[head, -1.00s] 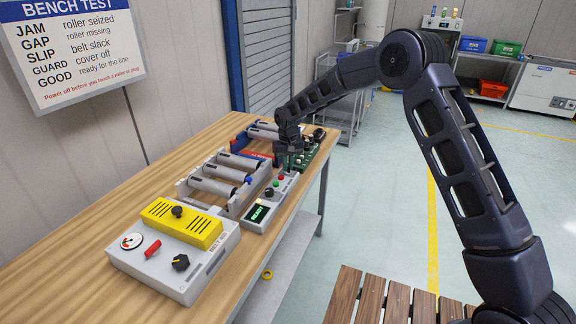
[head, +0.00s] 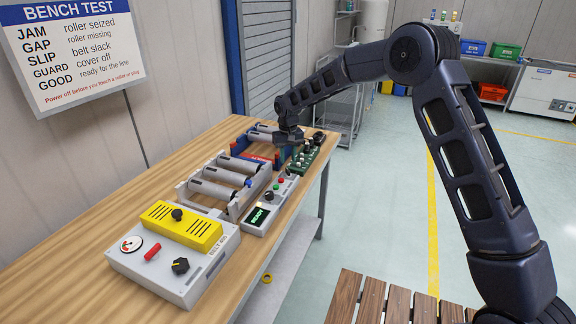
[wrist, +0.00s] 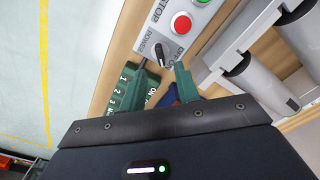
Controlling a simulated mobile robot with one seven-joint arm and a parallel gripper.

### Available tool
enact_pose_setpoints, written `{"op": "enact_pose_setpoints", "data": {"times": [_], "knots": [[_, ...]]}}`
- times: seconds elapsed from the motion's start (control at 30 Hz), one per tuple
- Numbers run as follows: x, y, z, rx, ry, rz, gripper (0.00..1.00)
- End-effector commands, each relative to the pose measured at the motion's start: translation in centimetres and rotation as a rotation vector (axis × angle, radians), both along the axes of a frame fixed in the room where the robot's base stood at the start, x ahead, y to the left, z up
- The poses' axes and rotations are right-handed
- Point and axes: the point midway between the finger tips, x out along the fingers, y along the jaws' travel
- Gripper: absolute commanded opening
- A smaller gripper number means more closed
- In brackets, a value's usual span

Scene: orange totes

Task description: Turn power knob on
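The power knob (wrist: 160,54) is black with a white pointer line. It sits at the end of a white control box (wrist: 196,20), by the lettering POWER, ON and OFF; its exact setting is hard to tell. A red STOP button (wrist: 181,24) is beside it. The control box in the head view (head: 258,226) has a lit green READY display (head: 259,215). My gripper (wrist: 164,72) is open, its green fingertips apart and empty, close to the power knob. In the head view my gripper (head: 289,138) hangs over the far end of the box, pointing down.
A roller frame (head: 228,204) stands left of the control box. A grey unit with a yellow cover (head: 185,228) stands nearer. A green board (head: 306,155) lies close beside my gripper; it also shows in the wrist view (wrist: 126,92). The bench's left side is clear.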

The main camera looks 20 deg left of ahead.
Motion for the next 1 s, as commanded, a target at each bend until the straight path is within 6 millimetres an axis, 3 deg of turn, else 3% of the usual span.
{"op": "enact_pose_setpoints", "data": {"times": [0.1,0.33,1.0], "knots": [[0.0,0.0,2.2,0.002,-0.001,0.0,0.32],[0.0,0.0,4.9,0.002,-0.001,0.0,0.32],[0.2,-0.3,5.7,0.002,-0.002,-0.003,0.32]]}}
